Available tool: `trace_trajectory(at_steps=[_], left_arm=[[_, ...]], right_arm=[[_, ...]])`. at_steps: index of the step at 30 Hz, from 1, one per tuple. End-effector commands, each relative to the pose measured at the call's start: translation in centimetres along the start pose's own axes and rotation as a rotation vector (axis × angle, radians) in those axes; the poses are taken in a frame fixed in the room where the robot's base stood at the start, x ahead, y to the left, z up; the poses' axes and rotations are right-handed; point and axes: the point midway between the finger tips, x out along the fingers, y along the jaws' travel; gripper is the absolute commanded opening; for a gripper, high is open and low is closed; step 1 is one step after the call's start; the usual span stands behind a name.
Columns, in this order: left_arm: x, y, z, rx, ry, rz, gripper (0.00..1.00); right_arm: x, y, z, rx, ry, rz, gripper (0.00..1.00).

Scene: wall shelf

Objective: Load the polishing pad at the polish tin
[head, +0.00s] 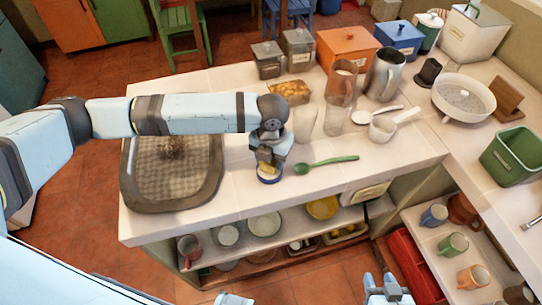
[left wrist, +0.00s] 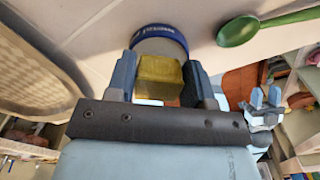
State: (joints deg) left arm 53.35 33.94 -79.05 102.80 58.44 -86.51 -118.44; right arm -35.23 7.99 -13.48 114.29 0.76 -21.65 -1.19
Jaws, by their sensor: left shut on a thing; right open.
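The polishing pad is a yellow block (left wrist: 158,78), gripped between the fingers of my left gripper (left wrist: 160,82) in the left wrist view. In the head view my left gripper (head: 269,162) points down over the polish tin (head: 270,179), a small round tin with a blue rim near the counter's front edge. The tin's blue rim (left wrist: 165,31) and pale inside show just beyond the pad. I cannot tell whether pad and tin touch. My right gripper (head: 388,290) is open and empty, low in front of the counter; it also shows in the left wrist view (left wrist: 264,97).
A green spoon (head: 325,164) lies right of the tin, and a dark-rimmed tray (head: 140,190) lies to the left. Glasses, a metal jug (head: 384,75) and a white scoop (head: 384,128) stand farther back. Shelves below hold bowls.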

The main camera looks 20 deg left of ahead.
Motion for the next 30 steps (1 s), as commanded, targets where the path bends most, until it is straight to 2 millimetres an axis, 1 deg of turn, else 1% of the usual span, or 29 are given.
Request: trace_trajectory(at_steps=[15, 30], left_arm=[[-0.04, 0.00, 0.01, 0.000, 0.000, 0.000, 0.29], [0.50, -0.02, 0.01, 0.000, -0.001, 0.000, 0.29]], right_arm=[[0.01, 0.14, 0.05, -0.001, -0.001, 0.002, 0.44], [0.09, -0.02, 0.18, -0.001, -0.002, -0.001, 0.44]])
